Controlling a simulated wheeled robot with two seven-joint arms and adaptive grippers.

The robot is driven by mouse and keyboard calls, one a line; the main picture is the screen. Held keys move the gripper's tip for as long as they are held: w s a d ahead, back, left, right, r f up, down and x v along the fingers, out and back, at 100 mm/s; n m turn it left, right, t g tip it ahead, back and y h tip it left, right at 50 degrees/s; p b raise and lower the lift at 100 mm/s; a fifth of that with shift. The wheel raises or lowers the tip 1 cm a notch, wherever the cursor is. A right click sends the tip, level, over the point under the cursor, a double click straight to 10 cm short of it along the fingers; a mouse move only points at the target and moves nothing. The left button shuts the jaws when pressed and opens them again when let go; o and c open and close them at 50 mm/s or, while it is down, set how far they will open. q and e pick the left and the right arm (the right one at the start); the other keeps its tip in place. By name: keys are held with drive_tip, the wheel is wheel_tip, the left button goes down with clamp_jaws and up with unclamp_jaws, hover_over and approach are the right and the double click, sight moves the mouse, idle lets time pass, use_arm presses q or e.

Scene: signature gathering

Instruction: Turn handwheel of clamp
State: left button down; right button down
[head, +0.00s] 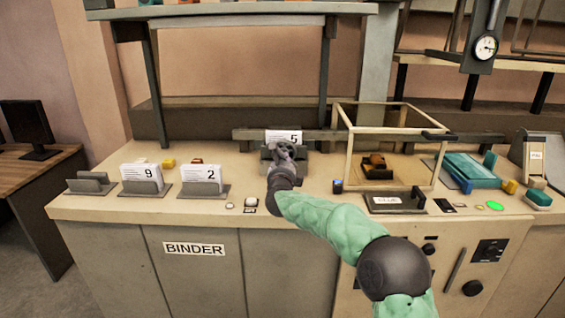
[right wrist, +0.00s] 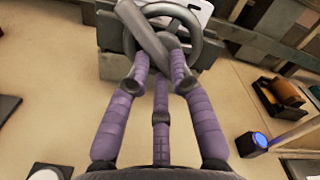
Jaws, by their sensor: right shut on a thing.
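The clamp (head: 267,154) stands on the counter near the middle of the head view, with a white card (head: 276,136) marked 5 upright in it. Its round grey handwheel (right wrist: 197,46) faces me at the top of the right wrist view, with a thick grey bar (right wrist: 145,35) crossing it. My right gripper (head: 284,158) is at the front of the handwheel and mostly hides it in the head view. In the right wrist view its purple fingers (right wrist: 158,68) close together on the lower part of the handwheel. My left gripper is not in view.
Card holders numbered 9 (head: 140,173) and 2 (head: 201,174) stand to the left. An open box frame (head: 345,160) stands close on the right. A blue-topped button (head: 338,186) and a dark tray (head: 393,205) lie near the front edge.

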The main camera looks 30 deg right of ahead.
drive_tip(key=shift+a+f, duration=0.1)
drive_tip(key=shift+f, duration=0.1)
drive_tip(key=c, duration=1.1)
unclamp_jaws()
drive_tip(key=shift+r, duration=0.1)
drive_tip(key=v, duration=1.2)
